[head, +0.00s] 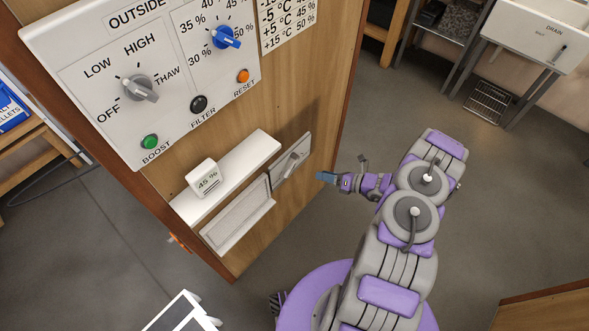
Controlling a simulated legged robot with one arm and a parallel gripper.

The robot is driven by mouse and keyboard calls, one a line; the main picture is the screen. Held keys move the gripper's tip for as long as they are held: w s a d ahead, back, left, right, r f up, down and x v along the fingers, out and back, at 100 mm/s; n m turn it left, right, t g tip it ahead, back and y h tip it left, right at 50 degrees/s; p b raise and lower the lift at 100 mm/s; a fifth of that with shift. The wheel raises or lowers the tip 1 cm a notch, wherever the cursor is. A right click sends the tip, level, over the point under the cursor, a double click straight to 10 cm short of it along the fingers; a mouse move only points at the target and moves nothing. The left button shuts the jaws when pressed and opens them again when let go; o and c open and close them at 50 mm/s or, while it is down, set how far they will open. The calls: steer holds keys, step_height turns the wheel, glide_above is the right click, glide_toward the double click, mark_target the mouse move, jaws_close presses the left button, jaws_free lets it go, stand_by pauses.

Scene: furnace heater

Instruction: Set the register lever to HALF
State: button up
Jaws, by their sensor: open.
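The register lever (292,164) is a small grey handle on a narrow light plate (303,149) low on the wooden panel's right side. It tilts up and to the right. No markings beside it are readable, so I cannot tell its setting. A pale framed register (238,214) sits just left of the plate. My gripper (343,168) is open and empty, a short way right of the lever and apart from it, with its fingers spread toward the panel.
A white shelf (235,173) with a 45 % meter (206,179) juts out above the register. The control board (140,75) with knobs and buttons is higher up. The floor (480,200) to the right is clear.

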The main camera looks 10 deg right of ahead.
steer(key=b+x, duration=0.2)
steer(key=x, duration=1.1)
steer(key=shift+s, duration=0.1)
steer(key=shift+c, duration=0.4)
jaws_close()
